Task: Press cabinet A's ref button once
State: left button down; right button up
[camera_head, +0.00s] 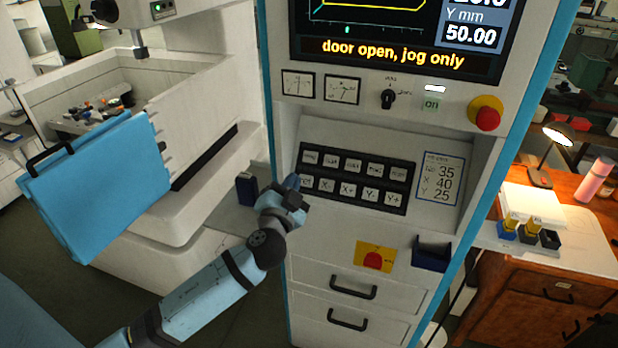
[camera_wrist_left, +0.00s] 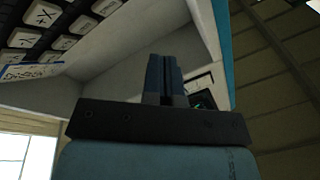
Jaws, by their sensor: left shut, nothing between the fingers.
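The control cabinet (camera_head: 284,130) stands in the middle of the head view, with a black keypad (camera_head: 355,177) of two rows of pale keys. The ref button (camera_head: 307,184) is at the left end of the lower row, beside the X and Y keys. My left gripper (camera_head: 293,182) is shut and empty at the keypad's left edge, just left of the ref button. I cannot tell whether it touches the panel. In the left wrist view its closed fingers (camera_wrist_left: 165,76) point up, with keys (camera_wrist_left: 42,13) at upper left. My right gripper is not in view.
Above the keypad are a rotary switch (camera_head: 388,98), a lit "on" button (camera_head: 432,103) and a red mushroom button (camera_head: 487,118). The screen (camera_head: 400,35) reads "door open, jog only". A red knob on a yellow plate (camera_head: 374,258) and a dark blue holder (camera_head: 432,254) sit below.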

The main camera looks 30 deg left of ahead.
aim_at(304, 182)
pick_arm(q)
jog(key=w+f+b, duration=0.1)
jog(key=w, duration=0.1)
jog(key=w+a+f+b, duration=0.1)
jog(key=w+f, duration=0.1)
jog(key=w+f+b, duration=0.2)
jog(key=w, duration=0.1)
jog(key=shift+a+f, duration=0.15)
jog(key=shift+a, duration=0.15)
dwell(0.9)
dwell(0.9)
jog(key=shift+w+a+f+b, duration=0.1)
jog(key=shift+w+f+b, duration=0.15)
jog(key=shift+w+b, duration=0.15)
dwell(0.3)
